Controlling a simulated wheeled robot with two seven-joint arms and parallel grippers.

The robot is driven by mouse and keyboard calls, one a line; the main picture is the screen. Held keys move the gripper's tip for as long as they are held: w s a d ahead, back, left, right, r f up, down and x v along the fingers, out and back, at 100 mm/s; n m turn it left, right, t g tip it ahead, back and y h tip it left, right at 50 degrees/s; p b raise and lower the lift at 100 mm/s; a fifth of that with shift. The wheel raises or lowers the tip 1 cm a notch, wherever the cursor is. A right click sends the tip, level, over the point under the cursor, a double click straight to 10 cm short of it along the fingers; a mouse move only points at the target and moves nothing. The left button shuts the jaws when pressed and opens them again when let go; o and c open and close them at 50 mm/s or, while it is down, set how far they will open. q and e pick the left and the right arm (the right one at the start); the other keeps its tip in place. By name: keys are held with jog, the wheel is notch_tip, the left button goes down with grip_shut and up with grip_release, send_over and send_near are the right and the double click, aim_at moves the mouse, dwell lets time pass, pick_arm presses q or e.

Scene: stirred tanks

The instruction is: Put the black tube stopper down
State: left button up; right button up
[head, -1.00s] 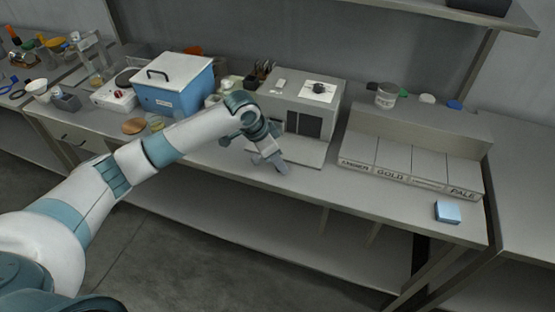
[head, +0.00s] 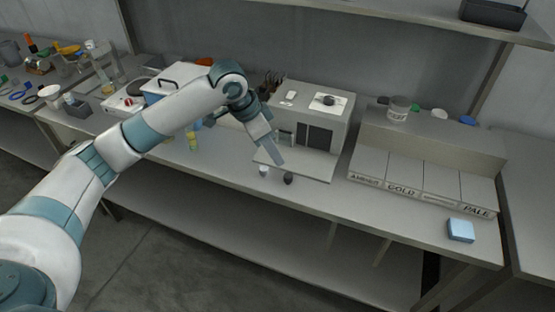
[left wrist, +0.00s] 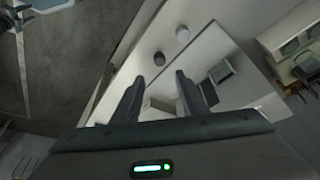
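The black tube stopper (head: 288,179) rests on the bench top, just in front of the grey boxy instrument's pale base plate. A small white piece (head: 264,171) stands to its left, apart from it. In the left wrist view the dark stopper (left wrist: 183,35) and the whitish piece (left wrist: 159,59) lie beyond the fingertips. My left gripper (head: 277,157) is above and behind them in the head view, touching neither. In the left wrist view its two fingers (left wrist: 159,78) are spread with nothing between them.
The grey instrument (head: 313,110) with a dark front panel stands behind the gripper. A sorting rack with labelled lanes (head: 425,180) is to the right, with a light blue block (head: 461,230) in front.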

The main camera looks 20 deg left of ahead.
pick_arm(q)
jog(key=shift+s+a+r, duration=0.1)
jog(key=shift+s+r, duration=0.05)
jog(key=shift+r, duration=0.3)
dwell(0.4)
